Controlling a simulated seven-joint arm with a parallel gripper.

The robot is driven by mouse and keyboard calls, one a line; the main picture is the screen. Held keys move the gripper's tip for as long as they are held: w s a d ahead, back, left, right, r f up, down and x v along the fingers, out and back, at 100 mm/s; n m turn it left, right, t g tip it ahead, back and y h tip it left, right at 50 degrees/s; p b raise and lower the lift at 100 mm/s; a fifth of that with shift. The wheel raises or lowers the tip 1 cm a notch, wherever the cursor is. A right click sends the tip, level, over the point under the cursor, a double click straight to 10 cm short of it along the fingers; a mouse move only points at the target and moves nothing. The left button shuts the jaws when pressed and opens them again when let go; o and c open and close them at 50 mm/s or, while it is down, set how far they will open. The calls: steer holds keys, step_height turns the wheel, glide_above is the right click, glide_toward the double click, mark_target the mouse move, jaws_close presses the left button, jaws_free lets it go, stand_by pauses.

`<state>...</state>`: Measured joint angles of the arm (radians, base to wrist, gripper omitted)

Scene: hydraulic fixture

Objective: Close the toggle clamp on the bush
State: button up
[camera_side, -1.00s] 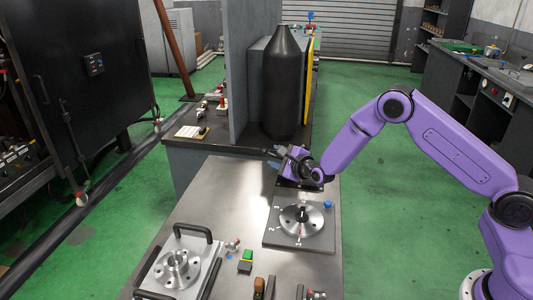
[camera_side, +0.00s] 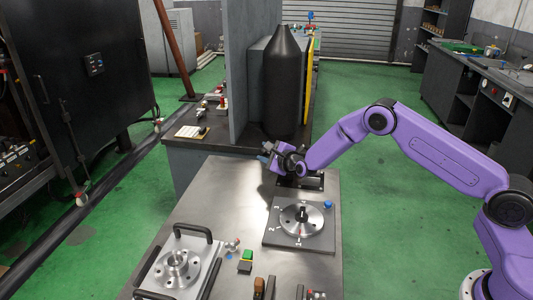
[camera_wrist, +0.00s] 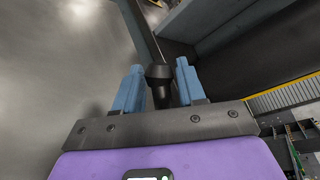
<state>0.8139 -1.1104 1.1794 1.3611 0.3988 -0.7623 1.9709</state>
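My gripper (camera_side: 267,154) is at the far end of the steel table, over the area of the clamp's dark base (camera_side: 303,181). In the wrist view its two blue fingers (camera_wrist: 156,88) stand apart, with a black knobbed handle (camera_wrist: 159,85) between them. The handle seems to be the toggle clamp's. Narrow gaps seem to show on both sides of it; contact is hard to judge. In the side view my wrist hides most of the clamp. I cannot make out the bush.
A plate with a round silver dial (camera_side: 301,220) and a blue knob (camera_side: 328,205) lies just in front of the clamp base. A flanged fixture with handles (camera_side: 178,267) stands front left. A dark bench with a tall black cylinder (camera_side: 283,85) is close behind.

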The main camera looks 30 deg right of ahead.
jaws_close()
steer(key=shift+s+d+r+m+t, duration=0.15)
steer(key=shift+s+r+m+t, duration=0.05)
steer(key=shift+r+m+t, duration=0.3)
steer(key=shift+s+d+r+m+t, duration=0.15)
steer(key=shift+r+m+t, duration=0.25)
steer(key=shift+t, duration=0.2)
steer(key=shift+s+d+r+m+t, duration=0.2)
steer(key=shift+r+m+t, duration=0.2)
steer(key=shift+m+t, duration=0.1)
steer(key=shift+s+d+r+m+t, duration=0.2)
steer(key=shift+r+m+t, duration=0.2)
steer(key=shift+t, duration=0.1)
steer(key=m+t, duration=0.1)
steer(key=s+d+r+m+t, duration=0.1)
steer(key=shift+s+d+r+m, duration=0.1)
steer(key=shift+r+m, duration=0.1)
steer(key=shift+m, duration=0.2)
steer(key=shift+s+d+r+m+t+h, duration=0.15)
steer(key=shift+s+d+m+t+h, duration=0.15)
steer(key=shift+m+t+h, duration=0.25)
steer(key=shift+s+d+r+m+t+h, duration=0.15)
steer(key=shift+s+d+m+t+h, duration=0.15)
steer(key=shift+m, duration=0.35)
steer(key=shift+o, duration=1.2)
jaws_free()
steer(key=shift+r, duration=0.1)
